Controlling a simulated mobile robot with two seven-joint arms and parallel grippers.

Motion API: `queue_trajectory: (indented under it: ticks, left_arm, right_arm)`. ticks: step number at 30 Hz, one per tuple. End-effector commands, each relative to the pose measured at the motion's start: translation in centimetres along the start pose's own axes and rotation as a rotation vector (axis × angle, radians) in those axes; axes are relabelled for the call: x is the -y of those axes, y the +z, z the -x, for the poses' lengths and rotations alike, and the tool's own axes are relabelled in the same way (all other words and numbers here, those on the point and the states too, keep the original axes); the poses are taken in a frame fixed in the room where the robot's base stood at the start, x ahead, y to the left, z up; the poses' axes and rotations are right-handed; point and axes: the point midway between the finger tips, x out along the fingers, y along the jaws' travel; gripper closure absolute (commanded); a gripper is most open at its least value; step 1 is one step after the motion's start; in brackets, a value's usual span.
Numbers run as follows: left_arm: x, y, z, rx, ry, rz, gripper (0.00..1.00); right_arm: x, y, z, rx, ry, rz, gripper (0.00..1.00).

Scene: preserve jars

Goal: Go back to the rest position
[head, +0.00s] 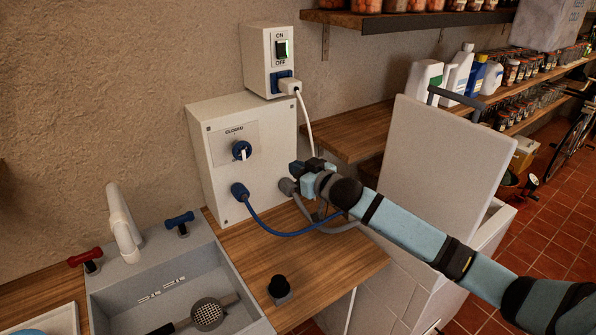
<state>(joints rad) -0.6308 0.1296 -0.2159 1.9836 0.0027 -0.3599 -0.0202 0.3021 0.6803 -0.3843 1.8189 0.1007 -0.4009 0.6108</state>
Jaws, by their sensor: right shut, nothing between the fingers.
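My right gripper (303,170) is shut and empty. It is close to the right side of the white control box (222,160), above the wooden counter. My pale blue right arm reaches to it from the lower right. My left gripper is not in view.
A blue connector and cable (262,229) loop below my gripper. A white switch box (268,58) with a plugged-in white cable stands above. A sink (215,262) and black knob (279,287) are at the front. An open white lid (445,150) stands behind my arm.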

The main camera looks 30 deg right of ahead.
Motion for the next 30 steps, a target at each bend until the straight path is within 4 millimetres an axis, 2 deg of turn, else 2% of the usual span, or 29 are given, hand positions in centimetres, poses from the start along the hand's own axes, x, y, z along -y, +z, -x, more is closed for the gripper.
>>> queue_trajectory:
  ticks: [17, 20, 23, 26, 27, 30]
  left_arm:
    - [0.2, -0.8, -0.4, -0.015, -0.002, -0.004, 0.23]
    - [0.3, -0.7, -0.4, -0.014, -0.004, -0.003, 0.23]
    - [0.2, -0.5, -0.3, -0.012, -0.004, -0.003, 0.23]
    - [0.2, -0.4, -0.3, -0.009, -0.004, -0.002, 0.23]
    - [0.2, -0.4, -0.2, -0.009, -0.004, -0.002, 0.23]
    - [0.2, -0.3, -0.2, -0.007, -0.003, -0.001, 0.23]
  right_arm:
    - [0.1, 0.1, 0.0, 0.001, -0.001, 0.000, 1.00]
    - [0.8, 1.4, 0.4, 0.015, -0.007, -0.003, 1.00]
    - [3.0, 5.1, 1.6, 0.054, -0.023, -0.009, 1.00]
    - [6.3, 10.6, 4.2, 0.114, -0.043, -0.018, 1.00]
    - [7.9, 12.9, 5.6, 0.142, -0.050, -0.022, 1.00]
    - [11.5, 18.3, 9.6, 0.211, -0.061, -0.028, 1.00]
